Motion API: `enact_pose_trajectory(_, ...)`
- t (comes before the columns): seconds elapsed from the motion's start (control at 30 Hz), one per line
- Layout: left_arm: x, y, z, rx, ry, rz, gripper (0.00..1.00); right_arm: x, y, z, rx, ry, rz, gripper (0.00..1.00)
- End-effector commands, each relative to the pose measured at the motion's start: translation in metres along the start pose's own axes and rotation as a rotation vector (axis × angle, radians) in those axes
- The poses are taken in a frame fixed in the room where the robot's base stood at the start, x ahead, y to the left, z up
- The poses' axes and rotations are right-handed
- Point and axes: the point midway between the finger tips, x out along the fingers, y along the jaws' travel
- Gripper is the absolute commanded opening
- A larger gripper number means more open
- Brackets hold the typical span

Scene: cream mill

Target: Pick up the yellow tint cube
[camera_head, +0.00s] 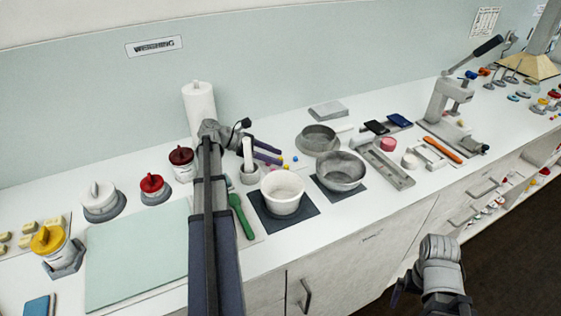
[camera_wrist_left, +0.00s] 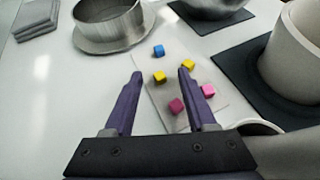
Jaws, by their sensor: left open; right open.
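Two yellow cubes lie on a pale sheet in the left wrist view. One yellow cube (camera_wrist_left: 159,77) shows in the gap between the fingertips of my left gripper (camera_wrist_left: 160,73); the other yellow cube (camera_wrist_left: 187,65) is just beyond the right fingertip. The left gripper is open and empty, its fingers pointing at the cubes; its height above them is unclear. In the head view, the left gripper (camera_head: 279,155) reaches over the counter beside small cubes, partly hidden by its fingers. My right gripper (camera_head: 430,299) is open, low in front of the counter.
A white tub (camera_head: 283,194), a steel bowl (camera_head: 341,172) and a steel pan (camera_head: 318,139) stand around the cubes. A mortar (camera_head: 249,175) stands near the left gripper.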

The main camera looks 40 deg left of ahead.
Motion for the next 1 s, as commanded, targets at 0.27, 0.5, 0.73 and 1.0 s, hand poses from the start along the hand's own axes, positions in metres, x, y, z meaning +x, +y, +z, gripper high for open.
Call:
enact_pose_trajectory(0.27, -0.0003, 0.0000, 0.0000, 0.000, 0.000, 0.000, 0.25, -0.0002, 0.0000, 0.0000, 0.000, 0.000, 0.000, 1.00)
enact_pose_trajectory(0.5, -0.0003, 0.0000, 0.0000, 0.000, 0.000, 0.000, 0.00, -0.0002, 0.0000, 0.0000, 0.000, 0.000, 0.000, 1.00)
enact_pose_trajectory(0.73, -0.0003, 0.0000, 0.0000, 0.000, 0.000, 0.000, 0.00, -0.0001, 0.0000, 0.0000, 0.000, 0.000, 0.000, 1.00)
enact_pose_trajectory(1.0, -0.0003, 0.0000, 0.0000, 0.000, 0.000, 0.000, 0.00, -0.0001, 0.0000, 0.0000, 0.000, 0.000, 0.000, 1.00)
